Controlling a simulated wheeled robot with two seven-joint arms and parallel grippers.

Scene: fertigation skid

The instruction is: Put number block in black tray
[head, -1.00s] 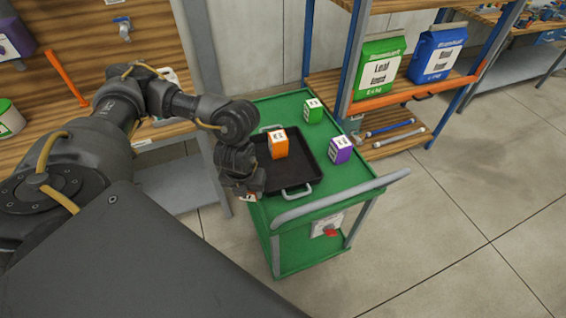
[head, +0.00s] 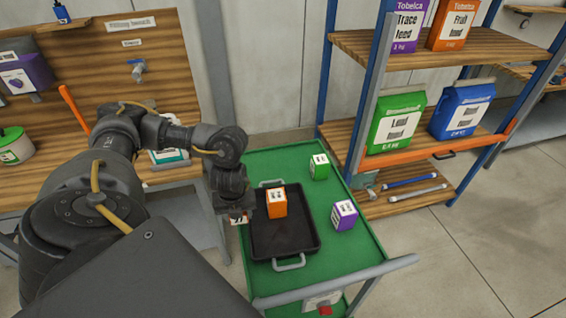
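The black tray (head: 285,241) lies on the green cart top, with metal handles at its near and far ends. An orange number block (head: 276,202) stands inside it. A green block (head: 319,167) and a purple block (head: 344,215) stand on the cart to the right of the tray. My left gripper (head: 237,213) points down at the tray's left edge. It appears shut on a number block (head: 238,219) with a white labelled face and a reddish edge; the gripper hides most of this block. My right gripper is not in view.
The green cart (head: 350,254) has a grey push handle at its near side. A shelf rack (head: 428,153) with feed bags stands to the right, close to the cart. A wooden bench (head: 170,180) stands to the left. Bare cart top is free right of the tray.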

